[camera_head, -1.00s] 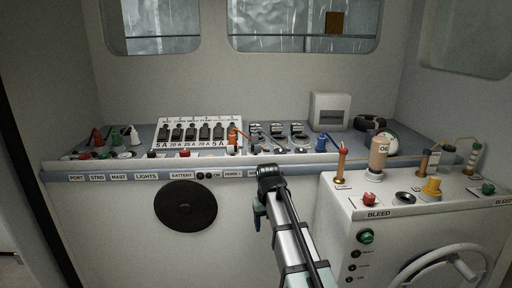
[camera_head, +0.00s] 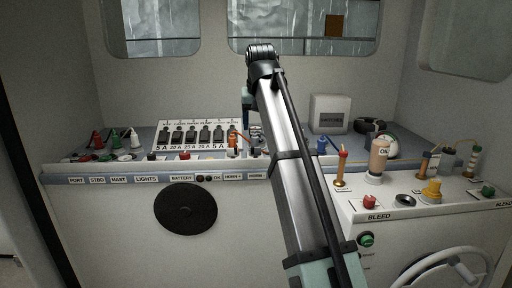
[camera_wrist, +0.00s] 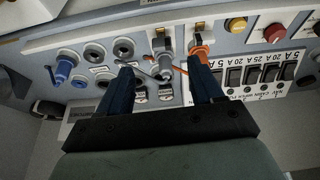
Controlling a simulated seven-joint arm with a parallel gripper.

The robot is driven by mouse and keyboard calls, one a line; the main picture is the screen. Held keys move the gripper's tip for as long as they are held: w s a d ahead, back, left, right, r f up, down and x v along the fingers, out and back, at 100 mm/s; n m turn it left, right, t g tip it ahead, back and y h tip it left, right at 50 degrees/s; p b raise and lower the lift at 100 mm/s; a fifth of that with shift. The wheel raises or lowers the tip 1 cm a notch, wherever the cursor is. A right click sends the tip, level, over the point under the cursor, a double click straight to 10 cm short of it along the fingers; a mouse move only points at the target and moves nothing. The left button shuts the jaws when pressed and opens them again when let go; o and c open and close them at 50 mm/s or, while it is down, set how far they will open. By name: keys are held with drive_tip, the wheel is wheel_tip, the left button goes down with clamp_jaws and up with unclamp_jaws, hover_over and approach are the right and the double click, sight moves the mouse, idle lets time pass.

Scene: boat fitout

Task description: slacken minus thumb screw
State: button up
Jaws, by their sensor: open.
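My gripper (camera_wrist: 160,68) is open, its two dark blue fingers pointing at the panel in the wrist view. A grey post with a knob (camera_wrist: 163,52), apparently the minus thumb screw, stands between the fingertips; I cannot tell whether either finger touches it. An orange post (camera_wrist: 198,48) stands beside it, at the tip of the right finger, with an orange wire (camera_wrist: 181,70) running toward the grey post. The orange post also shows in the head view (camera_head: 232,141). There my arm and wrist partly hide the grey post and the fingertips.
A fuse board (camera_head: 197,133) with black switches lies left of the posts. A blue knob (camera_head: 322,144) is to the right. The bleed console (camera_head: 400,208) with several knobs and upright posts stands at the right. A white box (camera_head: 330,113) is behind.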

sight(256, 148)
drive_tip(key=x, duration=0.4)
drive_tip(key=w+x, duration=0.1)
drive_tip(key=x, duration=0.7)
drive_tip(key=shift+w+r, duration=0.25)
drive_tip(key=shift+c, duration=0.4)
drive_tip(key=c, duration=1)
